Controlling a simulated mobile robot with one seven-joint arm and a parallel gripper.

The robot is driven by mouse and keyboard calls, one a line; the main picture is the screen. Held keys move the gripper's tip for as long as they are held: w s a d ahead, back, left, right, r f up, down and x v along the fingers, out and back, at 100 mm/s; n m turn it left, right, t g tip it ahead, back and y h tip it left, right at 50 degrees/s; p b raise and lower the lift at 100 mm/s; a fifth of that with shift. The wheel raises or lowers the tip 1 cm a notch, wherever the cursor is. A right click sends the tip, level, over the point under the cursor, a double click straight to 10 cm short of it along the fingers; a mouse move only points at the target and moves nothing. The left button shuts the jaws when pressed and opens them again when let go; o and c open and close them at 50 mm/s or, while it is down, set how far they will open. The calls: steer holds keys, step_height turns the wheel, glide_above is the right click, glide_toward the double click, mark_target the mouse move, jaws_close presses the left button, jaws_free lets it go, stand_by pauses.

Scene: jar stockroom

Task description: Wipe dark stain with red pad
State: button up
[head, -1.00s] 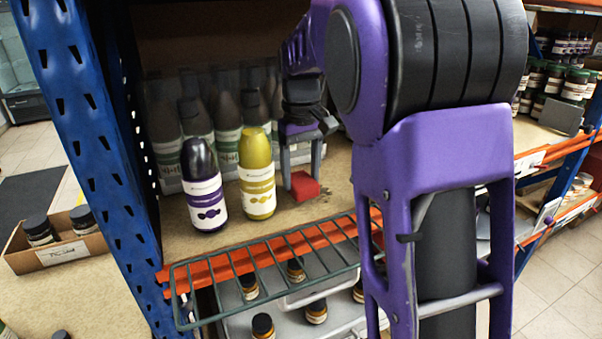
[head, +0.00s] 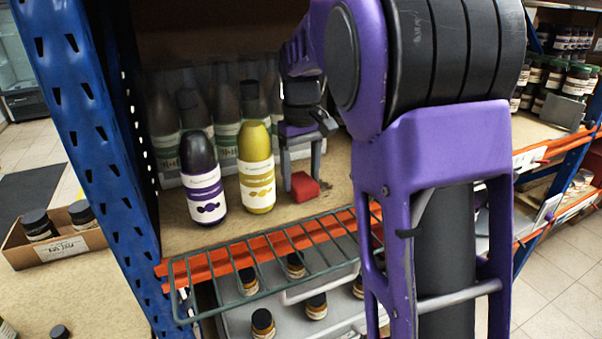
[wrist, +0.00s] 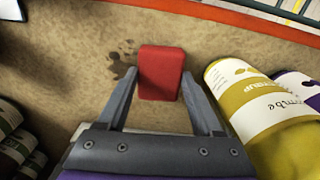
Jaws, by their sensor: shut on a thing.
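The red pad (head: 305,187) is a small block held between the fingers of my gripper (head: 301,178), low over the shelf board. In the wrist view the pad (wrist: 160,72) sits between the two fingertips, and my gripper (wrist: 159,80) is shut on it. The dark stain (wrist: 122,62) is a brown blotch with several small spots, just left of the pad in the wrist view. Part of it may lie hidden under the pad or finger. I cannot tell whether the pad touches the board.
A yellow bottle (head: 257,168) stands close to the left of my gripper, with a dark purple bottle (head: 203,180) beyond it. Several dark bottles stand behind. An orange beam (head: 270,246) and a green wire rack (head: 262,262) edge the shelf front. Bare shelf board (wrist: 75,75) surrounds the stain.

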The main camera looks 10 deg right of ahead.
steer(key=shift+f, duration=0.15)
steer(key=shift+w+d+p, duration=0.15)
steer(key=shift+d+p, duration=0.2)
steer(key=shift+d, duration=0.4)
steer(key=shift+w+d+p, duration=0.15)
steer(key=shift+d+p, duration=0.15)
steer(key=shift+d, duration=0.45)
steer(key=shift+w+d+p, duration=0.2)
steer(key=shift+d+p, duration=0.2)
steer(key=shift+d, duration=0.65)
steer(key=shift+w+d+p, duration=0.2)
steer(key=shift+d+p, duration=0.15)
steer(key=shift+d, duration=0.7)
